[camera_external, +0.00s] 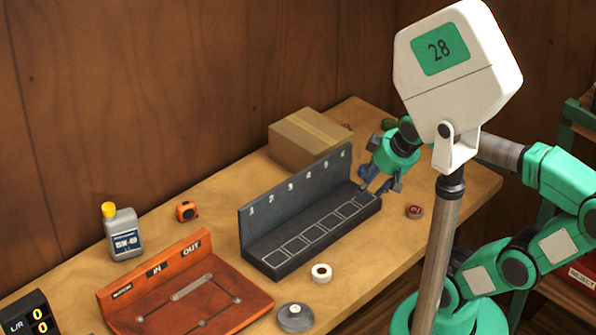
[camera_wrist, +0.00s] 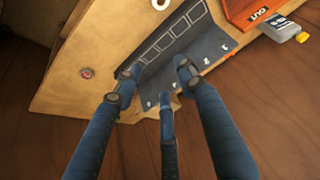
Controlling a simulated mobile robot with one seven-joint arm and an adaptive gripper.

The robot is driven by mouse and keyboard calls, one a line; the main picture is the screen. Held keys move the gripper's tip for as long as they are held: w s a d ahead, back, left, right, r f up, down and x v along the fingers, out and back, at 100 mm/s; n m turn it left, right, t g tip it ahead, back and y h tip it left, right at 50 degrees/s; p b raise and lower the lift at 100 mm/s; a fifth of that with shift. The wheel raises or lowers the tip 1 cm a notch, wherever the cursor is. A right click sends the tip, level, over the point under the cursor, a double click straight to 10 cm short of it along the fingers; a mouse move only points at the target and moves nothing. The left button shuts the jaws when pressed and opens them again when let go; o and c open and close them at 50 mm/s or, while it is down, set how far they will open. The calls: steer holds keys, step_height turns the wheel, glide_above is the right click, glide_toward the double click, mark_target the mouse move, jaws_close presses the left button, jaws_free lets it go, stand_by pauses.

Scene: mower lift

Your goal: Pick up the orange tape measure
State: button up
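My gripper (camera_external: 381,187) is at the right end of the dark numbered rack (camera_external: 262,262), far to the right of the tape measure. In the wrist view my gripper (camera_wrist: 153,82) shows three blue fingers spread apart with nothing between them. The rack (camera_wrist: 205,52) lies beyond the fingers. I cannot tell whether a finger touches it.
An orange IN/OUT tray (camera_external: 255,298) and the yellow-capped bottle (camera_external: 124,233) stand near the tape measure. A cardboard box (camera_external: 305,138) is behind the rack. A white roll (camera_external: 321,272), grey disc (camera_external: 295,318) and red disc (camera_external: 414,211) lie along the front.

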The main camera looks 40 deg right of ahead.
steer(key=o, duration=0.5)
steer(key=shift+o, duration=0.2)
steer(key=shift+r, duration=0.1)
steer(key=w+a+r+m+g+y+p, duration=0.1)
steer(key=w+a+m+p, duration=0.15)
steer(key=w, duration=0.65)
steer(key=w+a+r+m+g+p, duration=0.15)
steer(key=w+m, duration=0.25)
steer(key=w, duration=0.6)
steer(key=w+a+r+m+y+p, duration=0.1)
steer(key=w+a+m+p, duration=0.15)
steer(key=w, duration=0.65)
steer(key=w+a+f+m+g+y+p, duration=0.1)
steer(key=w+a+f+m, duration=0.3)
steer(key=w+f, duration=0.6)
steer(key=w+a+f+m+g+y+p, duration=0.1)
steer(key=w+a+f+m+p, duration=0.3)
steer(key=w+f+m, duration=0.3)
steer(key=w+f, duration=0.3)
steer(key=w, duration=0.4)
steer(key=shift+w+a+m, duration=0.15)
steer(key=shift+w+m, duration=0.15)
steer(key=shift+m, duration=0.1)
